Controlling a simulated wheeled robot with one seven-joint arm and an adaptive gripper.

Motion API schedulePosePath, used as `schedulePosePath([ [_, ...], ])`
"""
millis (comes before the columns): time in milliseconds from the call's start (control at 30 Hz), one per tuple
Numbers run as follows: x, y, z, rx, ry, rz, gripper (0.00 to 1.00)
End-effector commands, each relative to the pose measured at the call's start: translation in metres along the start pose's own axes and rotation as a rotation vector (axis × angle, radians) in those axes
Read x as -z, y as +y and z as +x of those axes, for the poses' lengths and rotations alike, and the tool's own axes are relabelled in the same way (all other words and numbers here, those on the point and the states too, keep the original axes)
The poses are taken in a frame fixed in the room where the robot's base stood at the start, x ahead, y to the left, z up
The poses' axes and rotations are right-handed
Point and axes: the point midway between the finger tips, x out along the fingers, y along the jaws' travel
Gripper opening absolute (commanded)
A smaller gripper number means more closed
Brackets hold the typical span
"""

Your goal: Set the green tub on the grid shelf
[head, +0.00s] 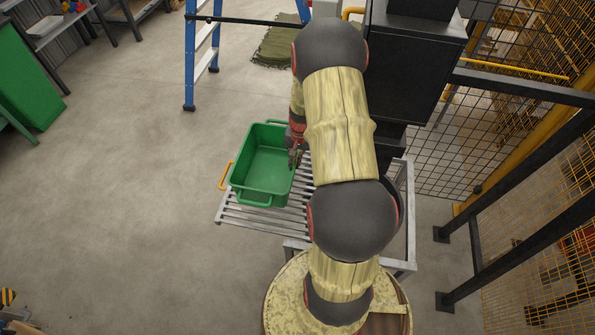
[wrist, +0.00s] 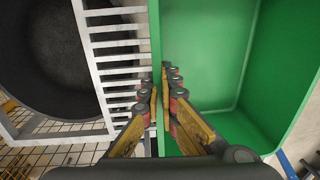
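The green tub (head: 262,170) is upright and looks empty, with a yellow handle on its left side. In the head view it is over the back left part of the grid shelf (head: 262,221), a rack of pale metal slats. I cannot tell whether its base rests on the slats. My gripper (head: 296,156) is at the tub's right wall. In the wrist view my gripper (wrist: 161,88) has one finger on each side of that wall, close against it, and the tub's inside (wrist: 212,60) shows at right. The slats (wrist: 112,45) show beside the wall. My arm hides the shelf's right part.
A blue stepladder (head: 202,50) stands behind the tub, with a dark green mat (head: 275,45) on the floor. A black cabinet (head: 410,75) and mesh fencing (head: 480,130) are at right. A round yellowish drum (head: 285,300) is in front.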

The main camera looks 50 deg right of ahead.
Motion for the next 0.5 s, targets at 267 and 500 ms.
schedulePosePath([
  [267,0.002,0.011,0.019,0.001,0.002,0.001,0.00],
  [500,0.003,0.013,0.040,0.002,0.003,0.000,0.00],
])
